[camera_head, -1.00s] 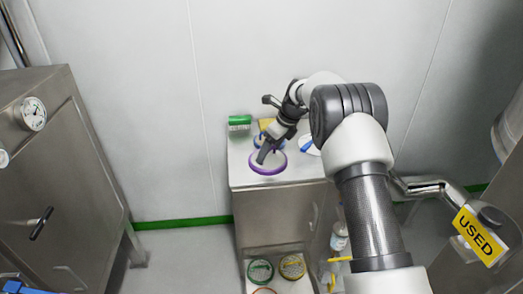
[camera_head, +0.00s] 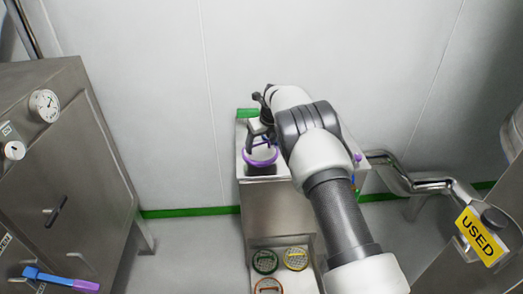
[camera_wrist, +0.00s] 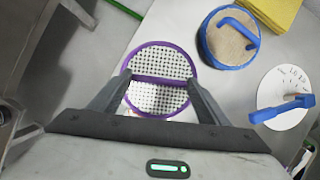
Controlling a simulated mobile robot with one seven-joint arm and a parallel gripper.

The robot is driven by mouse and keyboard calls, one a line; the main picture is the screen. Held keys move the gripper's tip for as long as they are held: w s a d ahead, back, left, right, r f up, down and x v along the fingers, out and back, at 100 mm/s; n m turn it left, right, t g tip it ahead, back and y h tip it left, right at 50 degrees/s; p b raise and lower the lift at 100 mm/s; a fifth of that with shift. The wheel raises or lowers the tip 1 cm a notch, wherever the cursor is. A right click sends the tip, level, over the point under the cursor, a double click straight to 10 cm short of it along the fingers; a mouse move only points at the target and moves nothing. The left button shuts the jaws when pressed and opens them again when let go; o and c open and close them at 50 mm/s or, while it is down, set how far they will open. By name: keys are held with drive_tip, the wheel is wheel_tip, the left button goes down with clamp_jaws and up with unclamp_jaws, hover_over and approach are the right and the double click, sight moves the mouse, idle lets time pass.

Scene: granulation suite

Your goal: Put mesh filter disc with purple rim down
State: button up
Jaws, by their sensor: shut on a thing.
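The mesh filter disc with purple rim (camera_wrist: 160,56) is in the middle of the wrist view, its white perforated mesh crossed by a purple bar. My gripper (camera_wrist: 160,83) is shut on that bar, one finger at each end. In the head view the purple rim (camera_head: 260,161) shows below my gripper (camera_head: 260,142), over the left front part of the steel cabinet's top (camera_head: 246,170). I cannot tell whether the disc touches the top.
A blue-rimmed tan disc (camera_wrist: 226,46), a white disc with blue handle (camera_wrist: 283,92) and a yellow stack (camera_wrist: 272,12) lie right of it. Lower down are green (camera_head: 265,262), yellow (camera_head: 295,259) and orange (camera_head: 268,286) discs. A steel machine (camera_head: 60,180) stands left.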

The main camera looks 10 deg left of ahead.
sight(261, 151)
drive_tip(key=shift+f, duration=1.65)
drive_tip(key=o, duration=1.4)
drive_tip(key=v, duration=1.2)
drive_tip(key=shift+r, duration=0.2)
